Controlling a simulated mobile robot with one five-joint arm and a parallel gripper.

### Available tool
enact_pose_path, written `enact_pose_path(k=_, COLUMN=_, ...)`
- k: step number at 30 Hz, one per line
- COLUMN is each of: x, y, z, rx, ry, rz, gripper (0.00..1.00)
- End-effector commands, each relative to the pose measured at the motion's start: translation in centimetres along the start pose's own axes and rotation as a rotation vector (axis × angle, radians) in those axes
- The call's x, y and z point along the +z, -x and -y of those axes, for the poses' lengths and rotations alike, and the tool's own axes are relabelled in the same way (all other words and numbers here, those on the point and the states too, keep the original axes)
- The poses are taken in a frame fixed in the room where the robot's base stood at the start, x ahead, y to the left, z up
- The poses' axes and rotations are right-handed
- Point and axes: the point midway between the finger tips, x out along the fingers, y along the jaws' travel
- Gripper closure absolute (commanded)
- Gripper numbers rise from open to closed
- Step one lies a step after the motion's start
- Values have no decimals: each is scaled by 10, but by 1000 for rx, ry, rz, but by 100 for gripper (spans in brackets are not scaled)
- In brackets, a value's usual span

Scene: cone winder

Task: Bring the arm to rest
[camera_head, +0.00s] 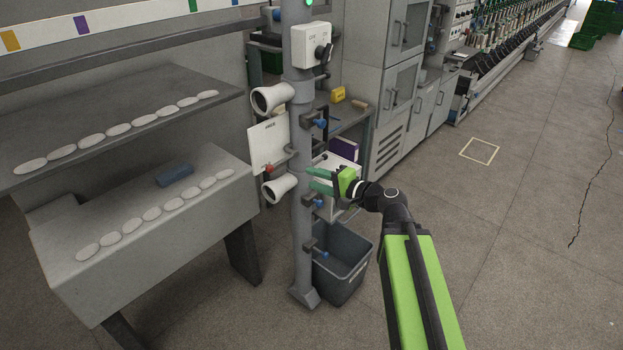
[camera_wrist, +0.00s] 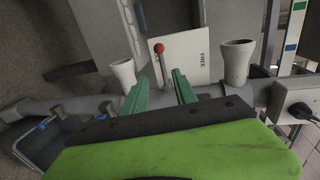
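My gripper (camera_head: 312,181) has green fingers and is held out in front of the grey post (camera_head: 300,225), at the end of my outstretched green and black arm. In the wrist view my gripper (camera_wrist: 158,84) has its two fingers apart with nothing between them. Beyond them is a white plate (camera_wrist: 180,58) marked FREE, with a red-knobbed lever (camera_wrist: 160,49) in front of it. The plate also shows in the head view (camera_head: 268,143), left of the post. I cannot tell whether the fingers touch anything.
White cones sit on the post above (camera_head: 272,98) and below (camera_head: 278,187) the plate. A switch box (camera_head: 312,45) is higher up. A grey bin (camera_head: 342,262) stands at the post's foot. Shelves with white oval pieces are at left. The floor (camera_head: 530,230) at right is clear.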

Motion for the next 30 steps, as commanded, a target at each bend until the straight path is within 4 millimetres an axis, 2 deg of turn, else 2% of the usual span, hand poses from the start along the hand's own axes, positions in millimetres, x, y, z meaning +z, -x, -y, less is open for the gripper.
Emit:
enact_pose_path(k=6, x=0, y=0, z=0, rx=0, ry=0, rz=-1, gripper=66)
enact_pose_path(k=9, x=7, y=-5, z=-3, rx=17, ry=16, rz=10, gripper=66)
enact_pose_path(k=11, x=11, y=-6, z=-18, rx=82, ry=64, rz=24, gripper=66)
enact_pose_path(k=14, x=25, y=-1, z=-66, rx=282, ry=205, rz=95, gripper=66)
enact_pose_path(k=17, x=33, y=26, z=-129, rx=564, ry=369, rz=201, gripper=66)
enact_pose_path(k=18, x=33, y=44, z=-153, rx=686, ry=426, rz=246, gripper=66)
enact_pose_path(k=21, x=26, y=97, z=-199, rx=974, ry=527, rz=346, gripper=66)
enact_pose_path(k=25, x=16, y=153, z=-224, rx=1226, ry=574, rz=432, gripper=66)
enact_pose_path(k=27, x=16, y=168, z=-228, rx=1292, ry=580, rz=464, gripper=66)
enact_pose_path(k=30, x=20, y=175, z=-230, rx=1315, ry=576, rz=494, gripper=66)
